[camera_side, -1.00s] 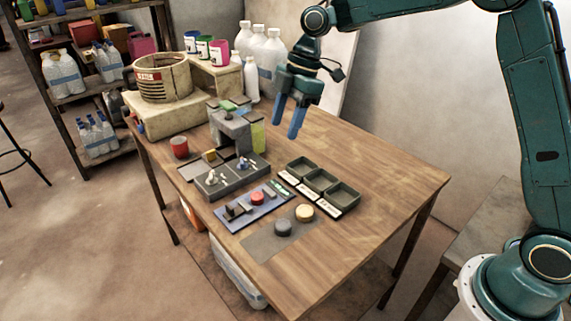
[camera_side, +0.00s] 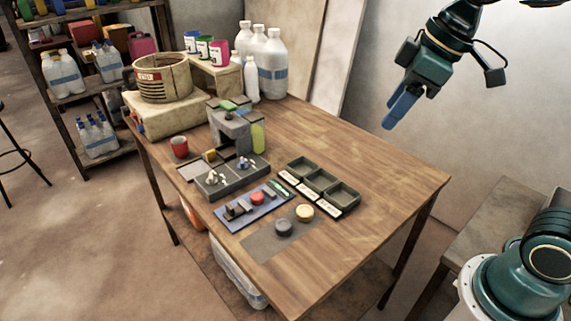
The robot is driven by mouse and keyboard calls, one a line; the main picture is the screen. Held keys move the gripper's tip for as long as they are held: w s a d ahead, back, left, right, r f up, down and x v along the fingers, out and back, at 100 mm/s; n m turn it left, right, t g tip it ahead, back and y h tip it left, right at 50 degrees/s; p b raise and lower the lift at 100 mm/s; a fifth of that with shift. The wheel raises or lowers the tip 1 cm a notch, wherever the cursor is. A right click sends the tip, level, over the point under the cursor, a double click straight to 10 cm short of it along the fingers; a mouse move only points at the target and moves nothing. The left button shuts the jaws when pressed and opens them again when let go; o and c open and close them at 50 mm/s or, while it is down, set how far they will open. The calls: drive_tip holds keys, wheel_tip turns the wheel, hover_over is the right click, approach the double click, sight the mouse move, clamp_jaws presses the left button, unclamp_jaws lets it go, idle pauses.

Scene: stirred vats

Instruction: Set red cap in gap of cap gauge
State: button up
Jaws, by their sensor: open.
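The red cap (camera_side: 257,198) is a small round disc on a blue board (camera_side: 262,213) near the table's front left edge. Dark blocks (camera_side: 236,210) stand on the same board to its left; they look like the cap gauge. At this size I cannot tell whether the red cap sits in the gauge's gap or beside it. My gripper (camera_side: 397,112) is open and empty, with blue fingers pointing down and left. It is high above the right back part of the table, far from the red cap.
A grey tray (camera_side: 230,183) and grey stand (camera_side: 232,132) are at the left. The table's right side is clear.

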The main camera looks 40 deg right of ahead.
drive_tip(key=s+d+f+m, duration=0.1)
drive_tip(key=s+m, duration=0.1)
drive_tip(key=s, duration=0.3)
drive_tip(key=s+d+f+m+t+h, duration=0.1)
drive_tip(key=s+d+f+m, duration=0.1)
drive_tip(key=s, duration=0.4)
drive_tip(key=shift+d+f+m, duration=0.15)
drive_tip(key=shift+d+m, duration=0.15)
drive_tip(key=shift+m, duration=0.4)
